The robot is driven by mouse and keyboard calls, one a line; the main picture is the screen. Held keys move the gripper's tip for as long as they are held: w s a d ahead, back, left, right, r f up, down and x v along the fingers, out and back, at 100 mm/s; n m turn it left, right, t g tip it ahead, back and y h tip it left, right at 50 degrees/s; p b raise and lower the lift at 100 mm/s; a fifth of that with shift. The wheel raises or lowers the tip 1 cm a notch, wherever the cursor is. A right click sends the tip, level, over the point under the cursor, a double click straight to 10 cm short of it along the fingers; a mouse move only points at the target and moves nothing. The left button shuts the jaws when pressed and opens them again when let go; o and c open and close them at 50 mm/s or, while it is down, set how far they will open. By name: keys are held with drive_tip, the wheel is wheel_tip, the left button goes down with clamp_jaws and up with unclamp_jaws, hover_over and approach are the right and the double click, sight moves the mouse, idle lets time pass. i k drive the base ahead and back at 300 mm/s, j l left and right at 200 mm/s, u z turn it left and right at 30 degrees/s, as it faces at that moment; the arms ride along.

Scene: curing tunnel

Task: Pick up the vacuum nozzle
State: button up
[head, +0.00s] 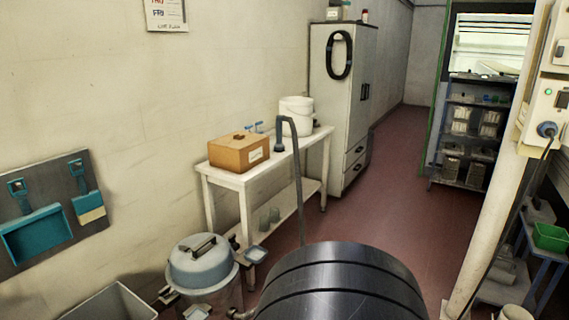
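No part is clearly recognisable as the vacuum nozzle. A thin grey pipe or hose (297,180) rises in front of the white table and hooks over at the top. It ends in a short blue-grey piece (279,134) pointing down. Its lower end is hidden behind a large dark ribbed cylinder (340,285) at the bottom centre; I cannot tell whether that cylinder is mine. A round canister with a blue-grey lid and dark handle (201,264) stands to its left, with small pale-blue flat pieces around it. My gripper is not in view.
The white table (228,178) by the wall holds a brown box (239,151) and a white bucket (296,108). A tall cabinet (338,110) stands behind. A pale post (500,180) is at right. Red floor (395,190) is open between table and post.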

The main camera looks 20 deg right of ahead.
sight(279, 147)
drive_tip(key=i+l+z, duration=0.1)
drive_tip(key=z, duration=0.25)
drive_tip(key=i+z, duration=0.35)
drive_tip(key=i+l+z, duration=0.1)
drive_tip(key=z, duration=0.3)
drive_tip(key=i+j, duration=0.15)
drive_tip(key=i, duration=0.65)
drive_tip(key=i+j, duration=0.15)
drive_tip(key=i, duration=0.65)
drive_tip(key=i+j, duration=0.15)
drive_tip(key=i, duration=0.65)
drive_tip(key=i+j, duration=0.15)
drive_tip(key=i, duration=0.65)
